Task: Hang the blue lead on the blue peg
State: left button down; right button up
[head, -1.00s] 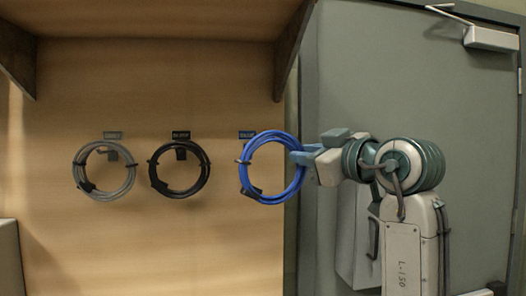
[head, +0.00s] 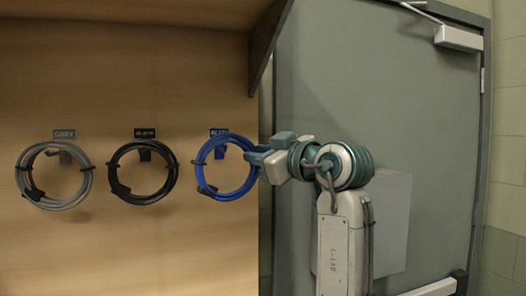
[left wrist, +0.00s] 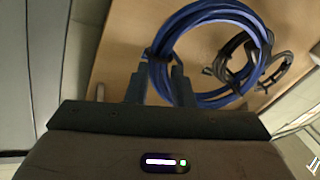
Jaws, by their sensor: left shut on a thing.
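The blue lead (head: 228,197) is a coiled ring in front of the wooden panel, under the blue label (head: 219,133). A dark peg (head: 221,151) shows inside the upper part of the ring; I cannot tell whether the lead rests on it. My left gripper (head: 259,156) is shut on the ring's right side. In the left wrist view, the blue lead (left wrist: 157,72) runs between the fingers, and its coil (left wrist: 225,10) extends up and right. The peg is not clear there. My right gripper is not in view.
The black lead (head: 118,188) and grey lead (head: 28,190) hang to the left, under their own labels. A shelf bracket (head: 263,45) juts out above right of the blue lead. A grey-green door (head: 400,110) stands behind my arm.

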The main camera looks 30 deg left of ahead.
pick_arm(q)
jog(key=shift+w+a+p, duration=0.45)
jog(key=shift+w+a, duration=0.35)
jog(key=shift+a, duration=0.05)
jog(key=shift+w+a+p, duration=0.3)
jog(key=shift+w+a, duration=0.15)
jog(key=shift+a, duration=0.1)
jog(key=w+a, duration=0.1)
jog(key=w+a+f, duration=0.1)
jog(key=shift+w+a+f, duration=0.1)
jog(key=shift+w+a, duration=0.1)
jog(key=shift+a, duration=0.1)
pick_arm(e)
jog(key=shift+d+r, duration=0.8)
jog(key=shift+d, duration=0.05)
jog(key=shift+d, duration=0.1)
